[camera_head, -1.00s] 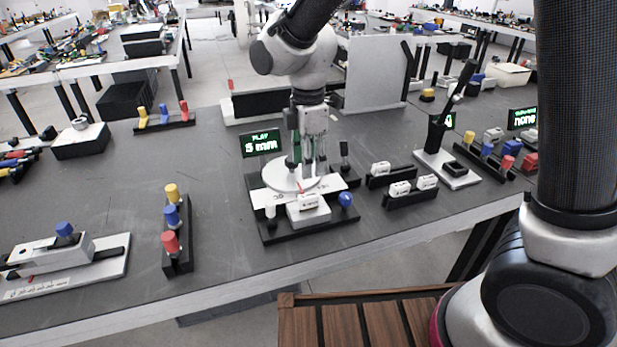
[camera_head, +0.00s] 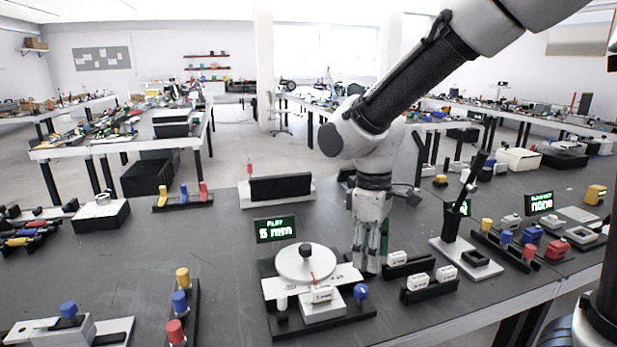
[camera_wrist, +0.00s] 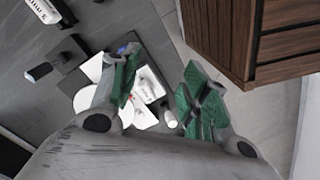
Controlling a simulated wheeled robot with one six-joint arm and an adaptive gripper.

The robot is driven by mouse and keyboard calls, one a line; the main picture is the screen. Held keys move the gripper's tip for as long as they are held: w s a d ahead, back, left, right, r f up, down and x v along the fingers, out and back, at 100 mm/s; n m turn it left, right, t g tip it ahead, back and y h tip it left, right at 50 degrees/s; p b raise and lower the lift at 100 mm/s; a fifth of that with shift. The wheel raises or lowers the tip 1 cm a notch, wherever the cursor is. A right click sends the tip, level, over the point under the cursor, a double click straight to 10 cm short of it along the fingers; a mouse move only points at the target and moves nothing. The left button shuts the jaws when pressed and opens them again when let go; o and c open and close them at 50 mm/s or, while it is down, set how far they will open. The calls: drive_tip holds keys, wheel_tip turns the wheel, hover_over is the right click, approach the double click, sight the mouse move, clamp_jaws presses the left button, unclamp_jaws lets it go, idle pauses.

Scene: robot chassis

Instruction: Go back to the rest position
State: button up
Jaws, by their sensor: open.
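My gripper (camera_head: 371,250) points down over the dark workbench, just behind and right of a round white turntable (camera_head: 305,264) on a black-based fixture. In the wrist view my gripper (camera_wrist: 155,95) shows two green-padded fingers spread apart with nothing between them that they hold. Part of the white disc and a small white block show beyond the left finger.
A display reading "5 mm" (camera_head: 285,229) stands behind the turntable. White blocks on black stands (camera_head: 430,290) and a black post on a white base (camera_head: 466,258) are close on the right. A wooden cabinet (camera_wrist: 245,45) shows in the wrist view. Bare bench (camera_head: 230,290) lies left.

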drive_tip(key=s+d+r+m+t, duration=0.1)
drive_tip(key=s+d+r+m, duration=0.2)
drive_tip(key=d, duration=0.5)
drive_tip(key=s+d+r+m+t, duration=0.2)
drive_tip(key=s+d+r+m, duration=0.2)
drive_tip(key=d, duration=0.3)
drive_tip(key=s+d+r+m+t, duration=0.2)
drive_tip(key=s+d+r+m, duration=0.1)
drive_tip(key=d, duration=0.5)
drive_tip(key=shift+s+d+r+m, duration=0.3)
drive_tip(key=shift+s+r+m, duration=0.1)
drive_tip(key=shift+s+m, duration=0.5)
drive_tip(key=shift+w, duration=0.1)
